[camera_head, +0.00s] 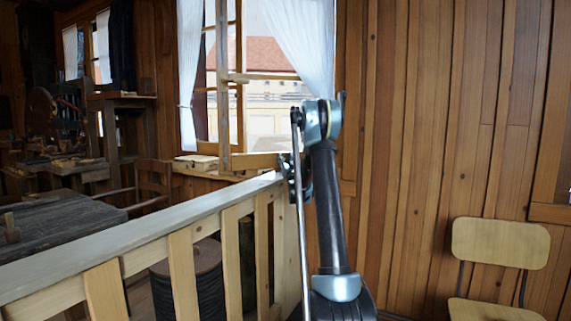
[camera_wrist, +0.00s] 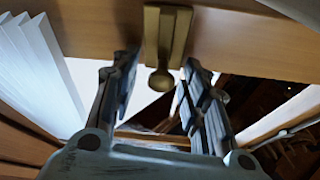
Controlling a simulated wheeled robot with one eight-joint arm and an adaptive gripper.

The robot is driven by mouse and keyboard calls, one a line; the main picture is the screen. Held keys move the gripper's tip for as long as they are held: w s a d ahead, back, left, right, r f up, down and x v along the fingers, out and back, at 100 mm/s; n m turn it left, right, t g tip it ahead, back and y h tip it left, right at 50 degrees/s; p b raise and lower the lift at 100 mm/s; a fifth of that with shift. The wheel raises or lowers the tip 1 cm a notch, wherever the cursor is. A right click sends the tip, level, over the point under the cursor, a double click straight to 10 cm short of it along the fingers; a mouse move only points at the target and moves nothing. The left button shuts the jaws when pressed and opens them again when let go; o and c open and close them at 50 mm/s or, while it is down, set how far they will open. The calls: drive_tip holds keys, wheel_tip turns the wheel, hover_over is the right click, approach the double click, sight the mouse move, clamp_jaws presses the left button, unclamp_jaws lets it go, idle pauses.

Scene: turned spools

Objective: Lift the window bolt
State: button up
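The window bolt (camera_wrist: 161,79) is brass, with a plate on a wooden window rail (camera_wrist: 98,25) and a rounded knob at its lower end. In the wrist view it sits at the upper middle. My gripper (camera_wrist: 160,62) is open, with one finger on each side of the bolt and visible gaps between both fingers and the knob. In the head view the wooden window (camera_head: 232,78) stands beyond my arm. My gripper is mostly hidden behind my arm there, and I cannot make out the bolt.
A wooden railing (camera_head: 150,232) runs across the front left toward the window. White curtains (camera_head: 305,45) hang at the window. A dark spool (camera_head: 198,285) stands behind the railing. A wooden chair (camera_head: 499,244) stands by the plank wall at right. A dark table (camera_head: 60,228) is at left.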

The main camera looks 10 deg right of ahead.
drive_tip(key=shift+s+f, duration=0.1)
drive_tip(key=v, duration=1.1)
drive_tip(key=shift+s+f, duration=0.2)
drive_tip(key=shift+s, duration=0.1)
drive_tip(key=shift+d, duration=0.1)
drive_tip(key=s+d+f+m+g+h, duration=0.15)
drive_tip(key=s+g, duration=0.25)
drive_tip(key=s, duration=0.5)
drive_tip(key=s+d+f+g+h, duration=0.1)
drive_tip(key=s+g+h, duration=0.25)
drive_tip(key=s, duration=0.55)
drive_tip(key=s+a+f+g+y, duration=0.1)
drive_tip(key=s+f+g, duration=0.3)
drive_tip(key=s, duration=1)
drive_tip(key=s+a+f+n+g, duration=0.1)
drive_tip(key=s+f+g, duration=0.3)
drive_tip(key=s+f, duration=0.4)
drive_tip(key=s+a+f+n+g+y, duration=0.1)
drive_tip(key=s+f+g, duration=0.3)
drive_tip(key=s, duration=1.8)
wheel_tip(320, 180, down, 3)
drive_tip(key=shift+a+f+y, duration=0.1)
drive_tip(key=shift+a+y, duration=0.2)
drive_tip(key=shift+a, duration=0.05)
drive_tip(key=shift+w+g, duration=0.1)
drive_tip(key=shift+g, duration=0.15)
